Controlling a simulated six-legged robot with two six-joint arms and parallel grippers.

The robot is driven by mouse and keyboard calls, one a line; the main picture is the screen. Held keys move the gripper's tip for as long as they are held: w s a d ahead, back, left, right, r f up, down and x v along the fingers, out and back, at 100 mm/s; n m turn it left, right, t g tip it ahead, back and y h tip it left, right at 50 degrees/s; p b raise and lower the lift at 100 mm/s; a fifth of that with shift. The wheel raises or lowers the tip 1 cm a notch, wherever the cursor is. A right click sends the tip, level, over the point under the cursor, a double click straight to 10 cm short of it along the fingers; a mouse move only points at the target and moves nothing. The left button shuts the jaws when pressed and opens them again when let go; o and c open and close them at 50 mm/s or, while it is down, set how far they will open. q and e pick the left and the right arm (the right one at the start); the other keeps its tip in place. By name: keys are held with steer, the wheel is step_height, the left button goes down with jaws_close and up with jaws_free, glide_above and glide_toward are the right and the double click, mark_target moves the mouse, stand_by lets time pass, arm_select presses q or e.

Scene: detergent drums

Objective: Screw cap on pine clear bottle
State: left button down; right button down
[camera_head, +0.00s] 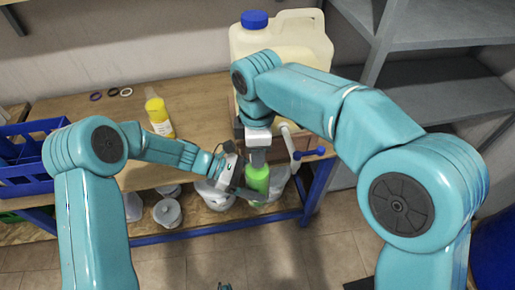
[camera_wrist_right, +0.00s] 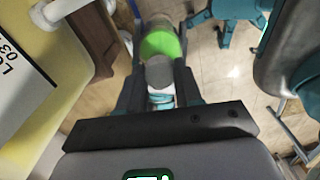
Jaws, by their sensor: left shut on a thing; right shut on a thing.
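The green pine clear bottle (camera_head: 257,181) is held out in front of the table edge, roughly upright. My left gripper (camera_head: 248,192) is at its side and shut on it. My right gripper (camera_head: 257,158) points down from above, directly over the bottle's top. In the right wrist view, its fingers (camera_wrist_right: 158,88) are shut on a grey round cap (camera_wrist_right: 158,73), with the green bottle (camera_wrist_right: 160,43) just beyond and in line with it. The cap is hidden in the head view. I cannot tell whether the cap touches the bottle's neck.
A large cream drum with a blue cap (camera_head: 285,40) stands on the wooden table (camera_head: 200,97) with a tap at its front. A yellow bottle (camera_head: 158,116), several small rings (camera_head: 112,92) and a blue crate (camera_head: 30,165) are at left. White containers (camera_head: 167,211) sit below.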

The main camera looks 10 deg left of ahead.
steer(key=m, duration=1)
steer(key=c, duration=0.7)
jaws_free()
step_height(320, 180, up, 12)
